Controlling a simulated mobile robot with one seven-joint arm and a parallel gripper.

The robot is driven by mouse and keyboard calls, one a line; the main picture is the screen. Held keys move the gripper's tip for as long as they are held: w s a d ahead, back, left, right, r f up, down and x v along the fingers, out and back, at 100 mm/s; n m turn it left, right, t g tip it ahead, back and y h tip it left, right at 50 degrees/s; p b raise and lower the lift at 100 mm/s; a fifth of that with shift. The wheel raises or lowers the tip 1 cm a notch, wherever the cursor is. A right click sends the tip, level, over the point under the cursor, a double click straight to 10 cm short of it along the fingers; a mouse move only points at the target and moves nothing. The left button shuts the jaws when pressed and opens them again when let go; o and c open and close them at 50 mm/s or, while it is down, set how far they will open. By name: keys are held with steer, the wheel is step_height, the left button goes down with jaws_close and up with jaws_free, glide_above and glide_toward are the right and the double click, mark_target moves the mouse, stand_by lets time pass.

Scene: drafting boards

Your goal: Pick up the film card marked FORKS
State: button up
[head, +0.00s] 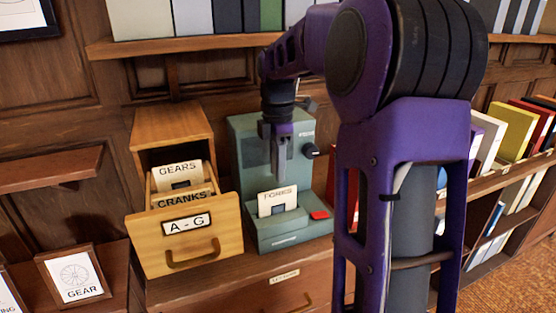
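The film card marked FORKS (277,202) is a white card with a dark window at its lower part. It stands upright in the front part of a grey-green machine (248,160); its lower edge is hidden. My gripper (279,172) points down just above and behind the card in the picture, apart from its top edge as far as I can see. The fingers show nearly edge-on, so I cannot tell whether they are open. Nothing is visibly held in them.
An open wooden drawer (188,245) labelled A - G holds cards marked GEARS (178,171) and CRANKS (183,199), left of the machine. A red button (319,215) is right of the FORKS card. A shelf (190,43) runs above; books (515,135) stand at right.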

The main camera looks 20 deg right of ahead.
mark_target(278, 193)
step_height(278, 193, down, 8)
steer(key=b, duration=0.4)
steer(key=shift+f+b, duration=0.25)
steer(key=shift+b, duration=0.05)
jaws_close()
steer(key=shift+r+p, duration=0.4)
steer(key=shift+p, duration=0.15)
stand_by(0.4)
step_height(278, 193, up, 8)
steer(key=p, duration=0.6)
steer(key=shift+f, duration=0.2)
steer(key=shift+r, duration=2.2)
